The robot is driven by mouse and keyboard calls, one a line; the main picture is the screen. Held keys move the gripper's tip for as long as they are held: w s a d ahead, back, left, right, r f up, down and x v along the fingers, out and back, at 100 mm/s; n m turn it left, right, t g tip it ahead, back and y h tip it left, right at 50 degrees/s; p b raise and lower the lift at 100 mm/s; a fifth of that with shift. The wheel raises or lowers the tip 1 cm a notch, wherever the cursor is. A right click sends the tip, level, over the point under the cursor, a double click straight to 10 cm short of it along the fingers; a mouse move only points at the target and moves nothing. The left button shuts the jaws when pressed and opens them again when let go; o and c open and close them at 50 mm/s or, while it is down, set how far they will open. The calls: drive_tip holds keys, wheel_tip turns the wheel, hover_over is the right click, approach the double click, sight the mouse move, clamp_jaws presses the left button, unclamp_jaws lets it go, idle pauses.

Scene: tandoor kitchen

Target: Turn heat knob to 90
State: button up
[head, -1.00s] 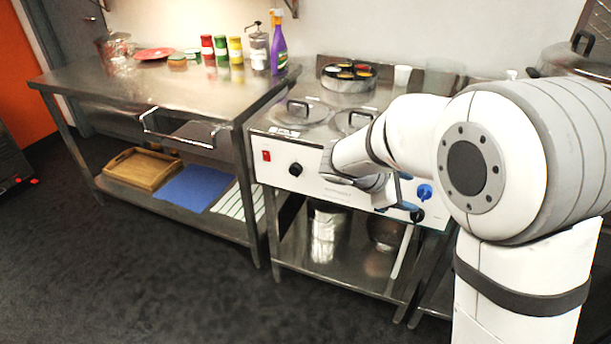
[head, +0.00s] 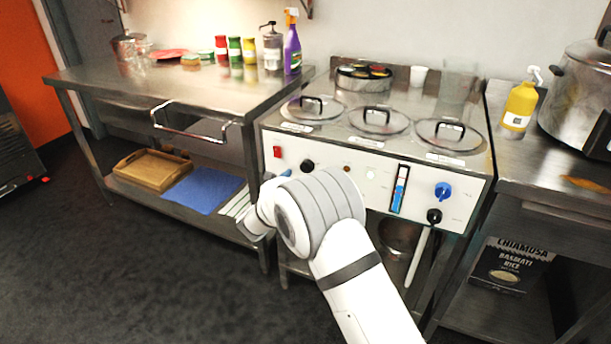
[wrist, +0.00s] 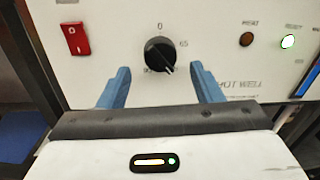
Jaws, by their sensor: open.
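The black heat knob (wrist: 160,54) is on the white front panel (head: 360,186) of the hot well; it also shows in the head view (head: 307,165). Its white pointer line points to the lower right, past the 65 mark. The 0 mark is above it, and print at its lower left is partly hidden. My gripper (wrist: 160,69) is open and empty. Its blue fingers stand left and right of the knob, with gaps on both sides. In the head view, my gripper (head: 278,181) is just below and left of the knob, partly hidden by my wrist.
A red switch (wrist: 75,39) sits left of the knob. Farther right are a level gauge (head: 399,188), a blue knob (head: 443,190) and another black knob (head: 434,216). Lidded wells (head: 378,120) are above.

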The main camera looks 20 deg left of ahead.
sight(306, 167)
drive_tip(key=shift+w+d, duration=0.15)
drive_tip(key=shift+w, duration=0.6)
drive_tip(key=shift+w+d, duration=0.1)
drive_tip(key=shift+w, duration=0.6)
drive_tip(key=shift+c, duration=0.5)
